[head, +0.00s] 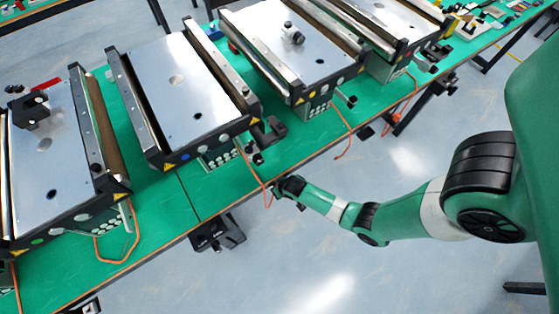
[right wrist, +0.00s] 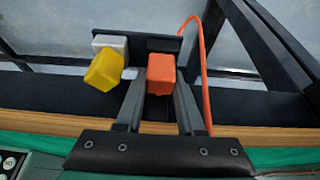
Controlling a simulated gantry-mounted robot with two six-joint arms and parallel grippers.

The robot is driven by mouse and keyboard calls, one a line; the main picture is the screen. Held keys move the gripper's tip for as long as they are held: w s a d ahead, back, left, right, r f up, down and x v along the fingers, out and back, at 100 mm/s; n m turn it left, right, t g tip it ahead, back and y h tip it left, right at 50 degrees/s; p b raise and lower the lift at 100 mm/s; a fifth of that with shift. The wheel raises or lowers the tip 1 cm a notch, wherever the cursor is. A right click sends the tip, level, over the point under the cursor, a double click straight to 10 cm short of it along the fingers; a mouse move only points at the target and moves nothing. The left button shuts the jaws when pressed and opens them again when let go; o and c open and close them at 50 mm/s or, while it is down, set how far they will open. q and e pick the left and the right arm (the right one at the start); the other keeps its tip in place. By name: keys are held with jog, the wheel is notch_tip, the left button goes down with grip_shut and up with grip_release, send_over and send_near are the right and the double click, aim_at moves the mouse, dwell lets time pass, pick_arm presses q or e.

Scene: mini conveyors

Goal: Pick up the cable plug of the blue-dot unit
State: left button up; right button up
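The blue-dot unit (head: 180,85) is a conveyor with a silver top, second from the left in the head view, with a blue dot (head: 186,157) on its front edge. An orange cable (head: 251,166) runs from near its front right corner down over the table edge. My right gripper (head: 287,187) is at that edge by the cable. In the right wrist view an orange plug (right wrist: 161,72) sits between its fingertips, which appear to touch both sides. The cable (right wrist: 205,80) passes right of the fingers. A yellow block (right wrist: 104,70) is left of the plug. My left gripper is not in view.
The green table (head: 160,220) has a wooden edge. A green-dot unit (head: 45,150) stands left and another conveyor (head: 290,45) right. A dark bar (right wrist: 135,45) with a white block is behind the plug. A black clamp (head: 218,233) hangs under the edge. The floor in front is open.

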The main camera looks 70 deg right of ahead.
grip_shut()
jog(key=shift+r, duration=0.1)
jog(key=shift+r, duration=0.25)
jog(key=r+p, duration=0.4)
jog(key=shift+s, duration=0.2)
jog(key=s+r+p, duration=0.6)
jog(key=s+r, duration=0.2)
jog(key=s, duration=0.5)
jog(key=shift+s+d+r, duration=0.2)
jog(key=shift+s+d, duration=0.1)
jog(key=shift+d, duration=0.05)
jog(key=shift+n, duration=0.3)
